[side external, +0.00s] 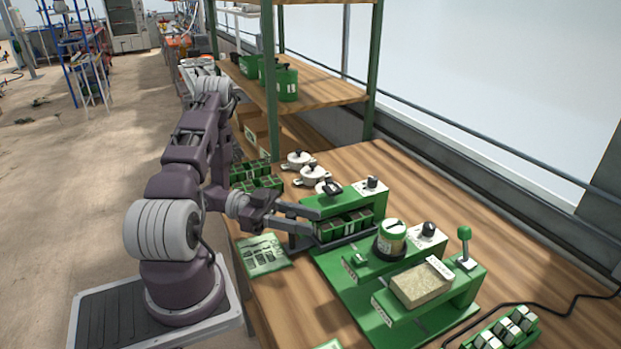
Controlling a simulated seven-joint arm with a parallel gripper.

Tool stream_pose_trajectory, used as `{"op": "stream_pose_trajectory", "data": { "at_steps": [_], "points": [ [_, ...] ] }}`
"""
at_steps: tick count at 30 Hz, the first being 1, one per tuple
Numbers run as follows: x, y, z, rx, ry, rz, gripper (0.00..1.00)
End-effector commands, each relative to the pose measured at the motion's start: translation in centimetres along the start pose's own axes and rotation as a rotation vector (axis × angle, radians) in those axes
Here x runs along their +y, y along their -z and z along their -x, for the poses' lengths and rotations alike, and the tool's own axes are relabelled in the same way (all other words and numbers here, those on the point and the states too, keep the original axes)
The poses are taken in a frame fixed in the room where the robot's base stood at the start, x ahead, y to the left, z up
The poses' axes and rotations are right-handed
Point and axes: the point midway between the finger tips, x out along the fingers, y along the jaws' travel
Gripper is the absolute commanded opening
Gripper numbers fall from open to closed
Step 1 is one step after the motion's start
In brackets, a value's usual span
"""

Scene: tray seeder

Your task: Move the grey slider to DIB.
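The green tray seeder (365,292) stands on the wooden bench. I cannot single out the grey slider for certain, and no DIB label is readable. A small dark control (332,187) sits on top of the seeder's rear housing, with a dark knob on a white plate (372,183) to its right. Another dark knob (429,229) stands on a white plate by the round hopper (391,238). My gripper (316,222) is at the left end of the rear housing. Its two fingers look spaced apart, but whether anything is between them is unclear.
Green-and-dark trays (257,184) and several white lidded pots (312,174) stand behind my gripper. A tan block (421,285) and a green-knobbed lever (464,245) are on the seeder's right side. A printed sheet (262,254) lies at the front left. The bench's back right is clear.

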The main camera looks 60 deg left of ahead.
Motion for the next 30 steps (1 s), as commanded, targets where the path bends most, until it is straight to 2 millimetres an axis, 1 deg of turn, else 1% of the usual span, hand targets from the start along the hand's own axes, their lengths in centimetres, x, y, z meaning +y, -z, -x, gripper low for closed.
{"op": "stream_pose_trajectory", "data": {
  "at_steps": [2, 5, 8, 13, 15, 21, 24, 30],
  "points": [
    [-0.1, 0.0, -0.1, 0.0, 0.004, -0.002, 0.44],
    [0.5, 0.0, -0.7, 0.002, 0.004, 0.0, 0.44],
    [1.9, 0.0, -2.1, 0.004, 0.002, 0.003, 0.44],
    [5.1, 0.1, -5.2, 0.0, -0.003, 0.006, 0.44],
    [4.7, -0.1, -2.7, -0.004, 0.009, -0.006, 0.44],
    [4.8, 0.0, 2.5, -0.004, 0.002, -0.001, 0.44],
    [4.8, 3.1, 2.2, -0.001, 0.003, -0.007, 0.44],
    [4.7, 8.3, 2.2, -0.002, 0.003, -0.01, 0.44]
  ]
}}
